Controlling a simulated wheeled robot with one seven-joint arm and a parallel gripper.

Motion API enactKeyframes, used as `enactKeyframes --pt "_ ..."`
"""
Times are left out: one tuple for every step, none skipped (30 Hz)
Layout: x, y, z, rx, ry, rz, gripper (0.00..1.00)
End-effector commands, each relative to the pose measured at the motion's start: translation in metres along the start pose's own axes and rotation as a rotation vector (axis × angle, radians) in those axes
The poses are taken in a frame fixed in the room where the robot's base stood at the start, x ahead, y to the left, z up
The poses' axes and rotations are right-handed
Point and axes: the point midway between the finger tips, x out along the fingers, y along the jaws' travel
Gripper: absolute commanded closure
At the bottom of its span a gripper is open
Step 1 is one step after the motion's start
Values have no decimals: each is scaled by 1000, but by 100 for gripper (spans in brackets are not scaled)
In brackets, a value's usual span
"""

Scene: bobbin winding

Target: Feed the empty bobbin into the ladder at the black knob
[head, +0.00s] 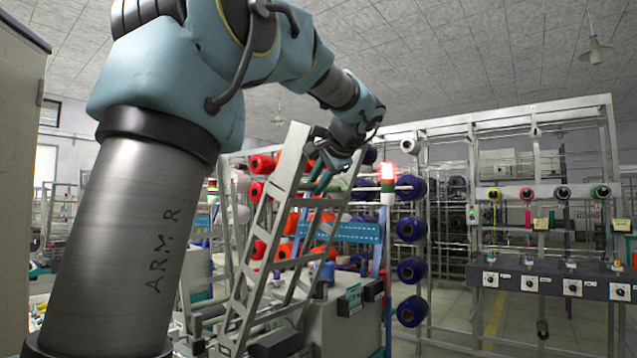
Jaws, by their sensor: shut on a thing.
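My gripper (326,165) is small in the head view, at the upper end of a pale metal ladder (292,172) that leans to the right. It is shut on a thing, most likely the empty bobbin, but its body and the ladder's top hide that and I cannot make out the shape. The ladder has two rails with rungs between them and runs down to the machine at lower centre. I cannot tell whether the held thing touches the ladder. A small dark part (319,290) sits by the right rail; I cannot tell if it is the black knob.
Orange spools (262,164) hang behind the ladder, dark blue spools (411,271) to its right. A grey console (553,276) with white dials is at the right.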

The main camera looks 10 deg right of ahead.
Motion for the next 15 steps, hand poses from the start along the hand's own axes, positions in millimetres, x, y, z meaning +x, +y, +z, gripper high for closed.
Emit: enactKeyframes --pt "4 3 2 0 -1 0 100" --pt "5 4 2 0 -1 0 100" --pt "7 5 3 0 -1 0 100" --pt "9 6 4 0 -1 0 100" --pt "10 7 4 0 -1 0 100" --pt "12 8 5 0 -1 0 100" --pt "13 9 6 0 0 0 100" --pt "14 10 6 0 0 0 100" --pt "16 11 7 0 0 0 100" --pt "18 12 7 0 0 0 100" --pt "19 13 8 0 0 0 100" --pt "21 14 9 0 0 0 100" --pt "22 15 9 0 0 0 100" --pt "23 16 10 0 0 0 100" --pt "24 16 10 0 0 0 100"
